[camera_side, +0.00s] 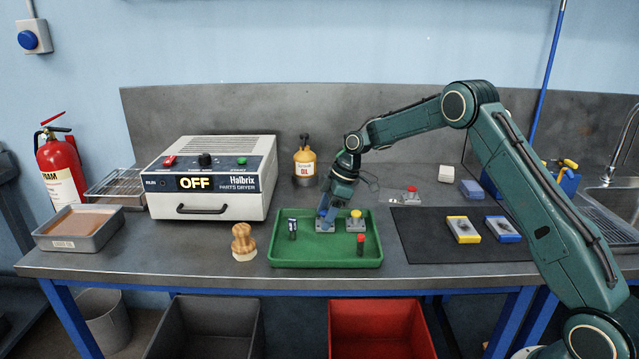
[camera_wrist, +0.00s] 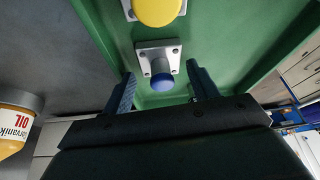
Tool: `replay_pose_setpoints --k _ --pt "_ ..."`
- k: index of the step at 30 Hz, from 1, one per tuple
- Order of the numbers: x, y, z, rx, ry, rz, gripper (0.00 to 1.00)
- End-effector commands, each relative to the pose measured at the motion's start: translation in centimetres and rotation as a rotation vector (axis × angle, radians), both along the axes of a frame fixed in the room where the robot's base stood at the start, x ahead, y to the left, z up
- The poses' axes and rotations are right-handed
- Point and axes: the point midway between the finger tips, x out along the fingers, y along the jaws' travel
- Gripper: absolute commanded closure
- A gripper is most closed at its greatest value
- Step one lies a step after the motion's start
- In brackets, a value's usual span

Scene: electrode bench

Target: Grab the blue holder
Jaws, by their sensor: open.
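The blue holder, a grey square base with a round blue knob, shows in the wrist view (camera_wrist: 162,80). Its base (camera_side: 325,227) sits in the green tray (camera_side: 290,259) in the side view, where my gripper covers its knob. My gripper (camera_wrist: 160,82) is open, with one finger on each side of the blue knob. In the side view my gripper (camera_side: 327,214) points down right at this holder. I cannot tell whether the fingers touch it. A like holder with a yellow knob (camera_side: 356,215) stands just to its right; its yellow knob also shows in the wrist view (camera_wrist: 157,10).
In the tray, a small dark piece with a pale top (camera_side: 292,228) stands left and a red-topped one (camera_side: 361,244) front right. A wooden stamp-like piece (camera_side: 243,242) is left of the tray. An oil bottle (camera_side: 305,163) stands behind. A dark mat (camera_side: 420,243) lies right.

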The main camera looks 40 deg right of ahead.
Motion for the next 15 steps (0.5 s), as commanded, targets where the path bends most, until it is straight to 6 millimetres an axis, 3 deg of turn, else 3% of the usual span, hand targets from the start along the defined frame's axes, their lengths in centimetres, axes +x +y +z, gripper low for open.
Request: replay_pose_setpoints --k 15 --pt "0.18 0.29 -0.83 -0.001 0.001 0.000 0.41"
